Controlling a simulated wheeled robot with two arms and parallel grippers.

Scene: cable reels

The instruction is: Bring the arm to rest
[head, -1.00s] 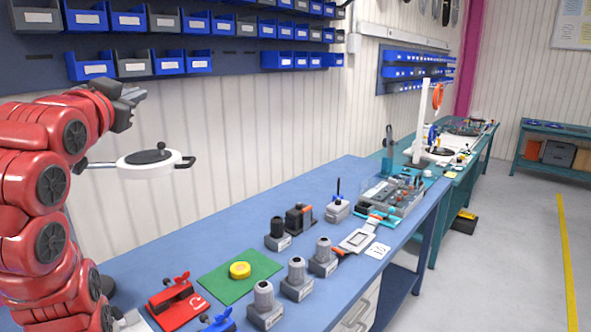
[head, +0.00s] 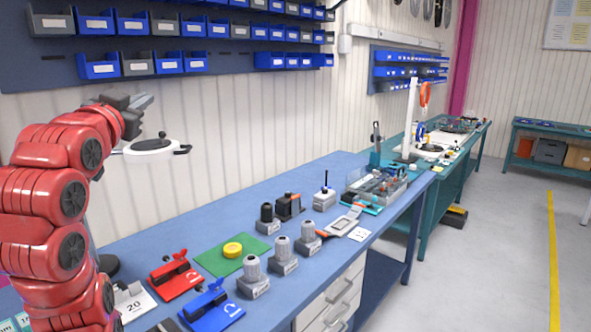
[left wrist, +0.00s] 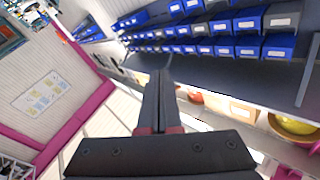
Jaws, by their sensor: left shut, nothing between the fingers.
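My left arm, red, rises at the left of the head view. Its dark left gripper (head: 143,102) is raised well above the bench in front of the wall, apart from any object. In the left wrist view the left gripper (left wrist: 166,75) shows its fingers together with nothing between them, pointing toward the wall bins. My right gripper is in neither view.
The blue bench (head: 190,221) carries a green mat (head: 215,262) with a yellow disc (head: 232,249), a red clamp (head: 176,280), a blue clamp (head: 212,308) and several grey fittings. Blue bins (head: 100,68) line the wall.

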